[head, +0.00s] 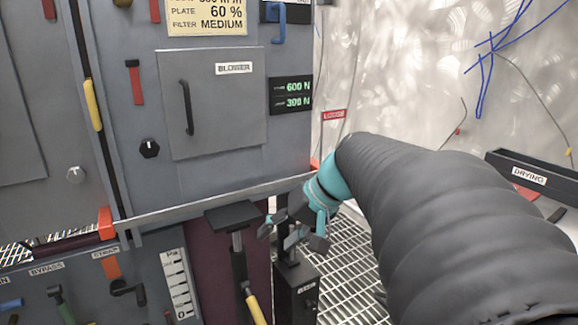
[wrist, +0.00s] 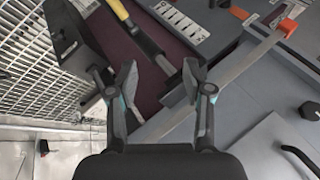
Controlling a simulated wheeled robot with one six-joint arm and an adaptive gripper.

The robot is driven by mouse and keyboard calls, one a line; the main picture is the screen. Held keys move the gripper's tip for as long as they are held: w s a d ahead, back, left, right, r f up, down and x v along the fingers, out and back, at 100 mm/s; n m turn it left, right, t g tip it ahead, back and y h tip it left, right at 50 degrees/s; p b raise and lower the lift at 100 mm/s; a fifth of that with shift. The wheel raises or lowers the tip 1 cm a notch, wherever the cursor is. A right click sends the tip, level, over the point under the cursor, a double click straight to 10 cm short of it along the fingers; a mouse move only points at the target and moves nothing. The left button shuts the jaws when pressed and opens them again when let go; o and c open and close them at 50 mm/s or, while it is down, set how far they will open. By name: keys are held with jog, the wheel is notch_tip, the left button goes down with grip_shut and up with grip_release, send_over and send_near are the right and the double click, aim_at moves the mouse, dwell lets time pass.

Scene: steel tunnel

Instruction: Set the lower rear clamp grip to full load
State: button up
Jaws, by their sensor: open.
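A black post (head: 239,262) with a flat pad (head: 233,216) on a metal rod and a yellow handle (head: 255,308) stands below the grey cabinet. A black box (head: 297,293) with a small unreadable label stands to its right. I cannot tell which part is the lower rear clamp grip. A display (head: 291,95) reads 600 N above 300 N. My gripper (head: 292,240) is open and empty, above the black box and right of the pad. In the wrist view my gripper's (wrist: 160,80) fingers are apart, with the post (wrist: 147,42) and yellow handle (wrist: 119,9) beyond them.
The grey cabinet (head: 215,105) has a BLOWER door, and a metal strip (head: 185,211) runs along its lower edge. Levers, including an orange one (head: 110,266), line the lower left panel. A grated floor (head: 345,260) lies behind my gripper. A DRYING tray (head: 528,178) is at right.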

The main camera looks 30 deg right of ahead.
jog(key=w+d+r+m+t+y+b, duration=0.1)
jog(key=w+d+t+b, duration=0.2)
jog(key=d, duration=0.6)
jog(key=w+d+r+m+t+y+b, duration=0.15)
jog(key=w+d, duration=0.35)
jog(key=d, duration=0.5)
jog(key=s+d+r+t+b, duration=0.2)
jog(key=d+t, duration=0.5)
jog(key=d, duration=1.1)
jog(key=shift+g, duration=0.25)
jog(key=x, duration=0.8)
jog(key=a+x, duration=0.1)
jog(key=x, duration=0.3)
jog(key=shift+a+f+p, duration=0.1)
jog(key=shift+f+p, duration=0.1)
jog(key=shift+p, duration=0.1)
grip_shut()
